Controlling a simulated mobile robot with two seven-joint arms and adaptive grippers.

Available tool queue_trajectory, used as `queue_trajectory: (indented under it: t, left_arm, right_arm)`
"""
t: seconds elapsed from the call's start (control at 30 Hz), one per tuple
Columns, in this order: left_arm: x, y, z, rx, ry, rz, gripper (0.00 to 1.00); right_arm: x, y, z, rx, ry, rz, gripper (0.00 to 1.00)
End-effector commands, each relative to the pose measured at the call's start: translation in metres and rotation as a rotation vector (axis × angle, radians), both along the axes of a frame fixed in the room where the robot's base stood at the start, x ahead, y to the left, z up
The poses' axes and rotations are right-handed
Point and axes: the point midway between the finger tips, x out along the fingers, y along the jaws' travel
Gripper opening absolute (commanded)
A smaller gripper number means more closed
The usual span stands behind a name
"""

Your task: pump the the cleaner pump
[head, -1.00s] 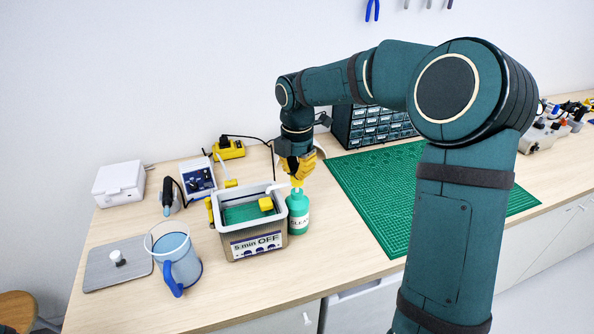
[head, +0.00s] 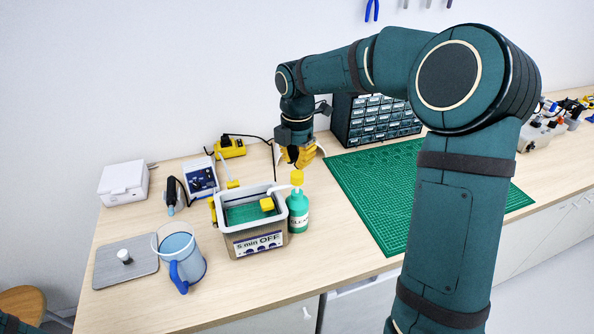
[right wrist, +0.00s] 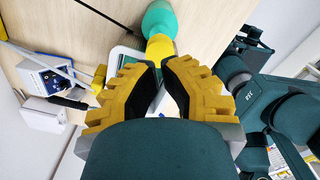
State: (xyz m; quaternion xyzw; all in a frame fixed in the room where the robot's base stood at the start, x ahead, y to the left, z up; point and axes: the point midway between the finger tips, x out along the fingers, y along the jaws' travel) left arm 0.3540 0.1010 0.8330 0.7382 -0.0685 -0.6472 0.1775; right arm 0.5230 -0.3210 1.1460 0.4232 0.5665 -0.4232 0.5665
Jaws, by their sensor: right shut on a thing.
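The cleaner pump is a green bottle (head: 298,212) with a yellow head (head: 297,178) and a pale spout over the basin. It stands upright at the basin's right side. My right gripper (head: 298,158), with yellow fingers, is directly above the head. In the right wrist view, the green bottle (right wrist: 160,20) and yellow head (right wrist: 159,48) show just beyond the fingertips of my right gripper (right wrist: 162,66). The fingers are close about the pump's top, though the exact contact is unclear. My left gripper is out of view.
A grey basin (head: 230,238) with a "5 min OFF" label stands left of the bottle. A blue jug (head: 190,262) and a grey plate (head: 108,268) are further left. A green mat (head: 375,195) lies to the right, with a drawer cabinet (head: 375,118) behind.

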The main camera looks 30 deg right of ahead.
Motion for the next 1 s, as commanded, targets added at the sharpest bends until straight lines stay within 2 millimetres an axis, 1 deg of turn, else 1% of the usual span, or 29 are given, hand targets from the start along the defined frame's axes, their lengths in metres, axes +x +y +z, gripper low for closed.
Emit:
queue_trajectory:
  t: [0.37, 0.47, 1.0]
  left_arm:
    - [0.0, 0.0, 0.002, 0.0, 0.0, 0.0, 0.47]
    - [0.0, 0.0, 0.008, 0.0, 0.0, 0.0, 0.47]
    - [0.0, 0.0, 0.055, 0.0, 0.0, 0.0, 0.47]
  right_arm:
    - [0.0, 0.0, 0.002, 0.0, 0.0, 0.0, 0.0]
    - [0.0, 0.0, 0.008, 0.0, 0.0, 0.0, 0.0]
    - [0.0, 0.0, 0.058, 0.0, -0.001, 0.0, 0.0]
